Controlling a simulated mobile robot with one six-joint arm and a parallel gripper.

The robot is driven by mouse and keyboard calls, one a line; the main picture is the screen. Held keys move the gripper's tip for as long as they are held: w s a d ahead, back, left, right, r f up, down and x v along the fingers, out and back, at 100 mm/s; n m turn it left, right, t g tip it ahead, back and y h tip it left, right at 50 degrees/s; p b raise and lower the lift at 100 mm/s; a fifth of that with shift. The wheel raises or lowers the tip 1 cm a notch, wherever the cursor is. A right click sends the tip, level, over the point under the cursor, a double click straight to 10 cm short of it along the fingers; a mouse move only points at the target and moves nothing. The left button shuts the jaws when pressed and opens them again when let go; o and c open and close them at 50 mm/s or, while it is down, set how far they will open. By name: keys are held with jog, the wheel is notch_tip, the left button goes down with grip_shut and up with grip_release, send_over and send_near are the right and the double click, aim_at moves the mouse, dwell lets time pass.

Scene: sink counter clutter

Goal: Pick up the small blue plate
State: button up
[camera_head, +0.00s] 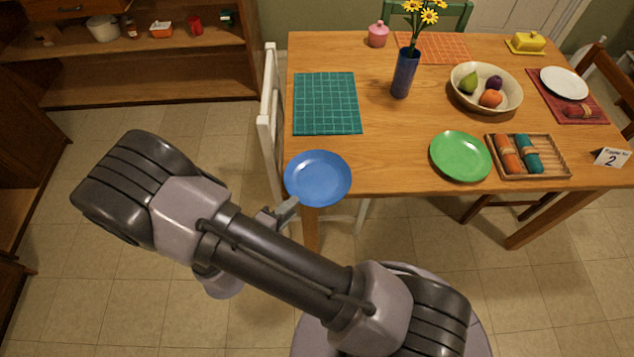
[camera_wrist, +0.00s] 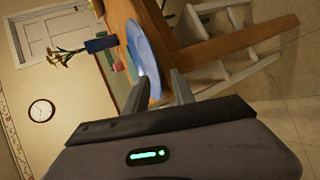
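The small blue plate (camera_head: 318,178) lies at the front left corner of the wooden table, its near left part reaching past the table edge. In the wrist view the plate (camera_wrist: 146,55) shows at a steep slant, its near rim between my two fingers. My gripper (camera_head: 290,207) is at the plate's near left rim. In the wrist view my gripper (camera_wrist: 160,82) is open, one finger on each side of the rim, with a gap visible beside the right finger. Whether a finger touches the plate cannot be told.
A green placemat (camera_head: 327,103) lies behind the plate. A green plate (camera_head: 460,156) and a wooden tray (camera_head: 560,170) with rolled napkins lie to the right. A blue vase (camera_head: 405,73) with yellow flowers stands farther back. A white chair (camera_head: 270,120) stands at the table's left side.

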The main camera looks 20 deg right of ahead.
jog(key=b+x, duration=0.1)
jog(key=x, duration=0.2)
jog(key=shift+w+d, duration=0.1)
jog(key=shift+d, duration=0.3)
grip_shut()
dwell(1.0)
